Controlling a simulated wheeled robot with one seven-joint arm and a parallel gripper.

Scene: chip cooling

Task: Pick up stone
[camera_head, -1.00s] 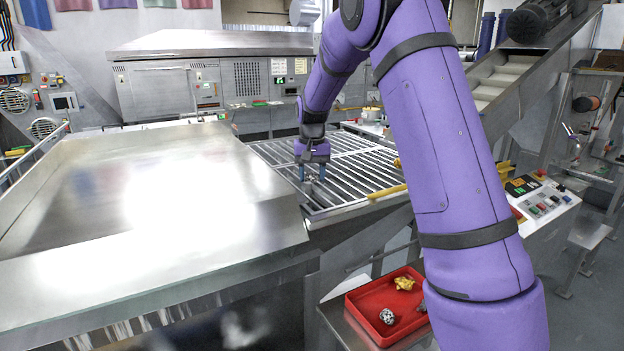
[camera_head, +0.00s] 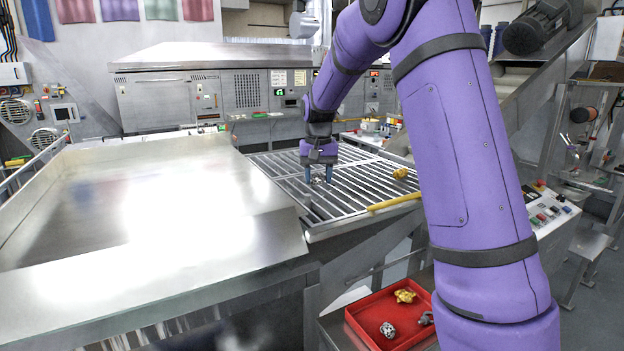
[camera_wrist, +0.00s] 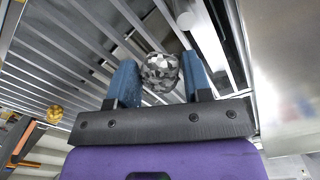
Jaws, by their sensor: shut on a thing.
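My gripper (camera_head: 319,182) points down over the metal grate (camera_head: 345,206). In the wrist view, its two blue fingers (camera_wrist: 158,80) are shut on a grey and silver faceted stone (camera_wrist: 160,72). The stone (camera_head: 318,179) shows as a small light lump between the fingertips in the head view. I cannot tell whether it still touches the bars. A gold lump (camera_head: 400,173) lies on the grate to the right, and it also shows in the wrist view (camera_wrist: 55,113).
A red tray (camera_head: 360,331) at the lower right holds a gold lump, a speckled stone and a grey piece partly behind my arm. A yellow bar (camera_head: 395,200) lies along the grate's right edge. A broad metal chute (camera_head: 110,215) stands to the left.

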